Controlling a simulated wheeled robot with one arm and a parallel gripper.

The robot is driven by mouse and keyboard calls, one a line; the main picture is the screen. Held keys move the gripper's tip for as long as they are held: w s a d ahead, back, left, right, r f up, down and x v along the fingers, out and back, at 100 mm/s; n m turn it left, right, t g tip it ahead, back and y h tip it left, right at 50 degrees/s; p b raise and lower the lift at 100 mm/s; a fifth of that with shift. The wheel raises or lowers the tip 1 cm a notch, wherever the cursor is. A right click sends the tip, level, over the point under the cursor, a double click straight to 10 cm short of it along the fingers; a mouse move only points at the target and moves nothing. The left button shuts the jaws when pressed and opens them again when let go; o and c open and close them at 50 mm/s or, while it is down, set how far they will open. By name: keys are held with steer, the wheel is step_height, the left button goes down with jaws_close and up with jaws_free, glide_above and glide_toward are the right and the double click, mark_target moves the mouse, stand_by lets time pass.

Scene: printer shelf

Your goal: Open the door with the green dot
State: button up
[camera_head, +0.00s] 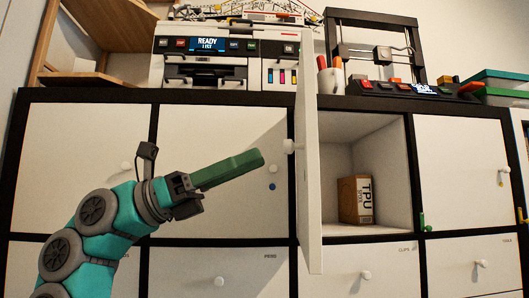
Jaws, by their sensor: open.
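A white door (311,170) in the middle of the shelf stands swung out toward me, seen nearly edge-on. Its white knob (290,146) shows on the left side. The compartment (340,160) beside it is exposed and holds a brown TPU box (356,199). I cannot make out a green dot on any door; the open door's front face is mostly turned out of sight. My gripper (258,161), with its long green end, is open and points right, left of the open door and apart from its knob in the picture. The gap between its fingers is hidden.
The closed door left of the opening (205,150) has a blue dot; the closed right door (460,165) has an orange one. Lower drawers (365,290) are shut. A printer (225,60) and a 3D printer (375,60) stand on top. The open door juts into the space ahead.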

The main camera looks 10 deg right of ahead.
steer(key=shift+p+v, duration=0.35)
steer(key=shift+v, duration=1.25)
